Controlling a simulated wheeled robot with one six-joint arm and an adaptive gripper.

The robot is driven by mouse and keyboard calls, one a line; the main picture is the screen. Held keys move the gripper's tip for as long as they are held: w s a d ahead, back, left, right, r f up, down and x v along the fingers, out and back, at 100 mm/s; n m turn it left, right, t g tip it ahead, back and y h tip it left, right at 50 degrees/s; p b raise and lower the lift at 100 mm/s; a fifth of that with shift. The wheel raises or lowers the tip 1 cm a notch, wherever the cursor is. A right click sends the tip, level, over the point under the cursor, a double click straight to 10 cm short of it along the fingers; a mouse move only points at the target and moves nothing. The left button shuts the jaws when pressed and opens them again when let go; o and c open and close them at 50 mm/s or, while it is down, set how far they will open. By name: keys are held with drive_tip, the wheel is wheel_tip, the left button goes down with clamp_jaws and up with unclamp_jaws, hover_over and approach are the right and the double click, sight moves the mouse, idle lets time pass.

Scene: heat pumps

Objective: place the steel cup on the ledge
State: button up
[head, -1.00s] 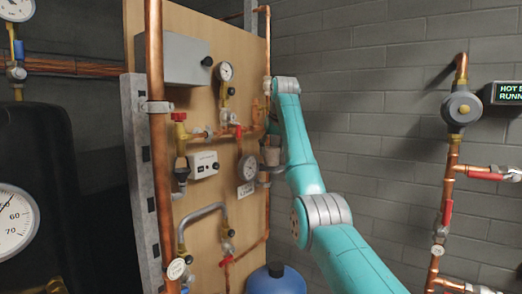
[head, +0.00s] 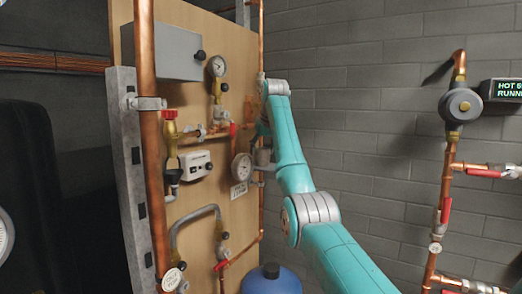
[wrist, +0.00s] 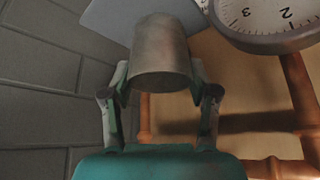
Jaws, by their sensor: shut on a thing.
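The steel cup (wrist: 160,52) is a dull grey, slightly tapered cup. My gripper (wrist: 160,78) is shut on it, with one finger on each side. In the head view the cup (head: 262,157) is a small grey shape beside the round gauge, partly hidden by my arm. A flat blue-grey plate (wrist: 106,20) shows behind the cup in the wrist view. It may be the ledge; I cannot tell whether the cup touches it.
A round gauge (wrist: 282,16) and copper pipes (wrist: 296,85) are close to the cup, on the wooden panel (head: 205,100). A vertical copper pipe (head: 147,200) stands left. A blue tank (head: 272,282) is below. The grey block wall (head: 360,130) is bare near my arm.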

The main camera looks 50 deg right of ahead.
drive_tip(key=o, duration=1.2)
drive_tip(key=shift+c, duration=0.2)
drive_tip(key=v, duration=0.7)
drive_tip(key=shift+r, duration=0.3)
drive_tip(key=shift+s+a, duration=0.1)
drive_tip(key=shift+a, duration=0.05)
